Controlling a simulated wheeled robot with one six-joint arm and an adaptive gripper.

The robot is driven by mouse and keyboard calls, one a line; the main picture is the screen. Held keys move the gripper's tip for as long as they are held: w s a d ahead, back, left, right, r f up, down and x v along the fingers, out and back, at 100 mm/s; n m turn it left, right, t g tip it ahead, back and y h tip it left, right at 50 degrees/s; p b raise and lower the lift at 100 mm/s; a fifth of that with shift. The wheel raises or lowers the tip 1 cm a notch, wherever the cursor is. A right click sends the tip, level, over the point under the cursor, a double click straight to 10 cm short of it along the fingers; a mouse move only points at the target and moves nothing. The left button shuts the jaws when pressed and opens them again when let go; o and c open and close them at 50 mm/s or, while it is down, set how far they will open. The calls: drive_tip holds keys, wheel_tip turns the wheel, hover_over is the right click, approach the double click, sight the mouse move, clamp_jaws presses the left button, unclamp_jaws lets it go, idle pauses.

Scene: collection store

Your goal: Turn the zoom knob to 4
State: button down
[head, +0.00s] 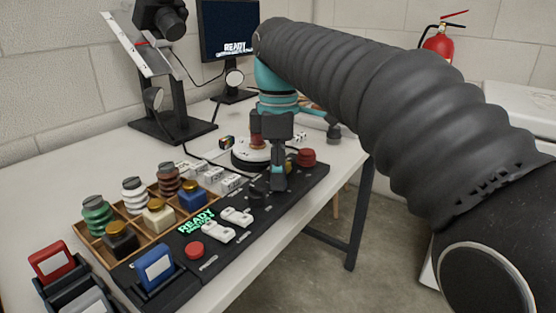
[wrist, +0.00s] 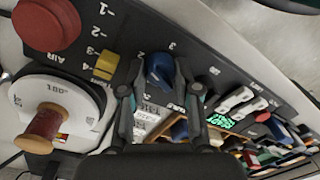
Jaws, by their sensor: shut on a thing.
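The zoom knob (wrist: 159,70) is a dark blue knob on the black control panel. In the wrist view the marks 2 and 3 show on the panel just beyond it; no 4 beside the knob can be made out. My gripper (wrist: 156,82) has one finger on each side of the knob and is shut on it. I cannot tell exactly which mark the knob points to.
Close to my gripper are a yellow slider (wrist: 105,65), a large red knob (wrist: 46,22) and a round white turntable (wrist: 88,88) bearing a spool (wrist: 43,128). White rocker switches (head: 219,233), a red button (head: 194,250) and a wooden tray (head: 80,229) of bottles lie nearer the front.

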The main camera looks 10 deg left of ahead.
drive_tip(key=m+p, duration=0.2)
drive_tip(key=m, duration=0.1)
drive_tip(key=shift+r+m+p, duration=0.1)
drive_tip(key=shift+m+p, duration=0.25)
drive_tip(key=shift+m, duration=0.05)
drive_tip(key=m+p, duration=0.1)
drive_tip(key=m, duration=0.2)
drive_tip(key=shift+m+p, duration=0.3)
drive_tip(key=shift+p, duration=0.05)
drive_tip(key=m, duration=0.3)
drive_tip(key=shift+m+y, duration=0.3)
drive_tip(key=m, duration=0.4)
drive_tip(key=shift+f+m, duration=0.2)
drive_tip(key=shift+m, duration=0.1)
drive_tip(key=m, duration=0.3)
drive_tip(key=shift+d+m+t, duration=0.1)
drive_tip(key=shift+m+t, duration=0.2)
drive_tip(key=m, duration=0.4)
drive_tip(key=shift+s, duration=0.1)
drive_tip(key=m, duration=0.4)
drive_tip(key=shift+m, duration=2)
drive_tip(key=shift+t, duration=0.3)
